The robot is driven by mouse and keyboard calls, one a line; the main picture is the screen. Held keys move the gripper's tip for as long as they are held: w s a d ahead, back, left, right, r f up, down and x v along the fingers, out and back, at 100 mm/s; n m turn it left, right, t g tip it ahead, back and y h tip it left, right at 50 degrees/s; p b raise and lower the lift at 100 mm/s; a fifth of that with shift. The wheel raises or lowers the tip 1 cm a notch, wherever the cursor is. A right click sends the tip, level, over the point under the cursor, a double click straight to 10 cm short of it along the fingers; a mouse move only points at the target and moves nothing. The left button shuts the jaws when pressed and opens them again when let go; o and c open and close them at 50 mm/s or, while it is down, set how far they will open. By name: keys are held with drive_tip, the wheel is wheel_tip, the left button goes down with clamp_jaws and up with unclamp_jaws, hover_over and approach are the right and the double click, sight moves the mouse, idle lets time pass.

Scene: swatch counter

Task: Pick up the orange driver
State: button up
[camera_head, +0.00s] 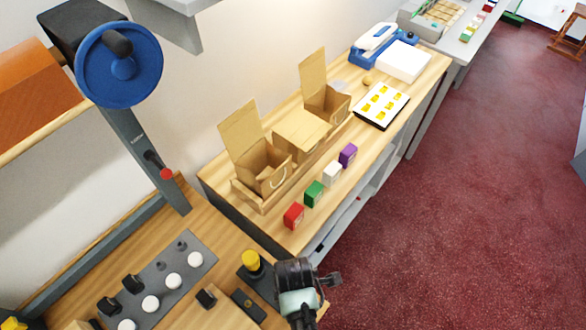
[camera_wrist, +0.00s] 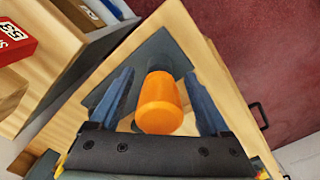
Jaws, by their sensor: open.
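In the wrist view, the orange driver (camera_wrist: 160,103) shows a rounded orange grip with a dark grey part beyond it. It stands over a dark plate on the wooden counter. My gripper (camera_wrist: 159,76) is open, with one blue-grey finger on each side of the orange grip. A gap shows at each finger, wider on the left.
A yellow-topped tool (camera_head: 251,261) stands close to the left of my gripper. A knob panel (camera_head: 160,280) lies further left. Red (camera_head: 293,216), green, white and purple boxes line the adjoining counter beside the cardboard boxes (camera_head: 300,133). Open red floor lies right.

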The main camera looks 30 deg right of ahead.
clamp_jaws()
idle(0.3)
drive_tip(key=shift+r, duration=0.1)
drive_tip(key=shift+r+b, duration=0.55)
drive_tip(key=shift+r, duration=4.4)
